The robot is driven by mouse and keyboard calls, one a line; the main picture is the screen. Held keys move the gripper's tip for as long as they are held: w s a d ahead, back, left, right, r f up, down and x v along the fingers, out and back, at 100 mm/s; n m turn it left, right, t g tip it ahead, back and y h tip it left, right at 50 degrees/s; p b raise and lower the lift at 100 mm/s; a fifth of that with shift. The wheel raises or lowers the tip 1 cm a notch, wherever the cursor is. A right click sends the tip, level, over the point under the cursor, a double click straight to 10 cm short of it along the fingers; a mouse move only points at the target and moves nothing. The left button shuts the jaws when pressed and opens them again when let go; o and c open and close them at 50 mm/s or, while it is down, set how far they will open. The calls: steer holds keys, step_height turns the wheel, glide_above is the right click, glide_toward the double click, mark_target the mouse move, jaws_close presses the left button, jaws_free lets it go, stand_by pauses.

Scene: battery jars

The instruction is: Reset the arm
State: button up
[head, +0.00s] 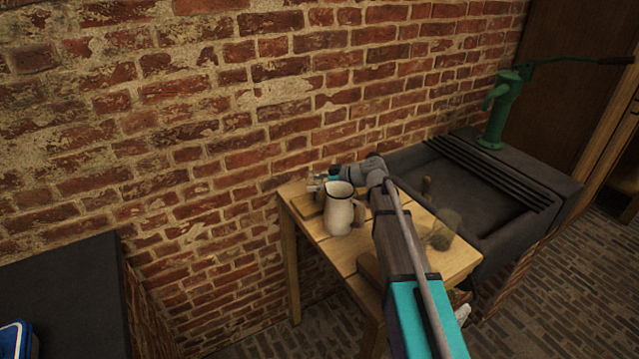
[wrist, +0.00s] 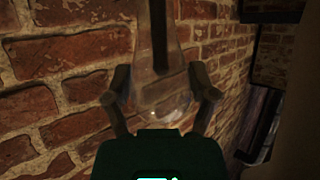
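My gripper (head: 319,181) is at the far end of my arm, close to the brick wall and just above the back left of the wooden table. In the wrist view, its two dark fingers (wrist: 161,88) stand apart on either side of a clear glass vessel (wrist: 163,75) with a dark rod in it. The fingers appear closed on the glass, with only brick wall behind it. The vessel is too small to make out in the head view. A cream jug (head: 339,212) stands upright on the table in front of my gripper.
The wooden table (head: 447,258) holds a blurred glass-like object (head: 441,230) at its right, partly behind my arm. A dark sink (head: 455,185) with a green hand pump (head: 502,108) adjoins it. A dark counter (head: 65,295) stands at lower left. The brick wall (head: 200,100) is close behind.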

steer(key=o, duration=0.4)
steer(key=shift+c, duration=0.2)
steer(key=shift+r, duration=0.15)
